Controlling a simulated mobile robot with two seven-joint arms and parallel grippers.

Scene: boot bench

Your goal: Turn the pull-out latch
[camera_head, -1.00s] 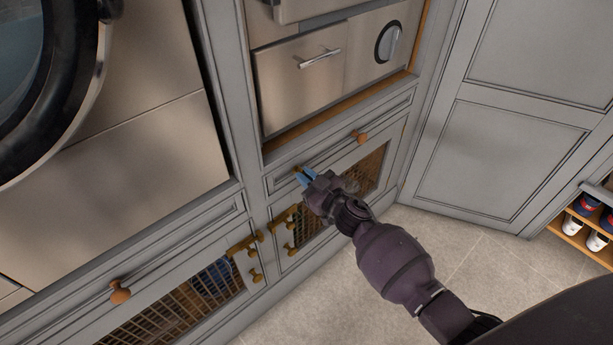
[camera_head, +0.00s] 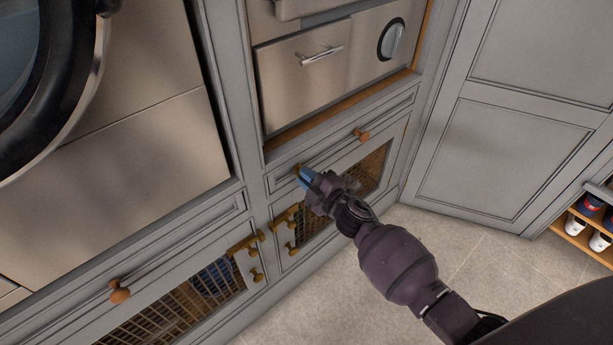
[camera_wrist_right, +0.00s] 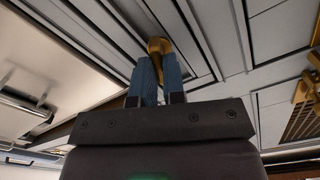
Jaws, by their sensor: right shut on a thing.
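The pull-out latch is a small brass-coloured knob (camera_wrist_right: 158,45) on the grey narrow panel above the mesh doors. In the head view only a bit of it (camera_head: 298,168) shows beside my fingertips. My right gripper (camera_head: 306,176) reaches it from the front right. Its blue fingers (camera_wrist_right: 157,78) are shut on the knob, one on each side, with the rounded end showing past the tips in the wrist view. My fingers hide part of the knob. My left gripper is not in view.
Another wooden knob (camera_head: 361,134) sits to the right on the same panel. Brass handles (camera_head: 291,228) and mesh doors (camera_head: 205,297) are below. A steel appliance (camera_head: 310,70) is above, a round-door machine (camera_head: 120,130) at left. Tiled floor (camera_head: 440,235) is clear; a shoe rack (camera_head: 575,238) stands at right.

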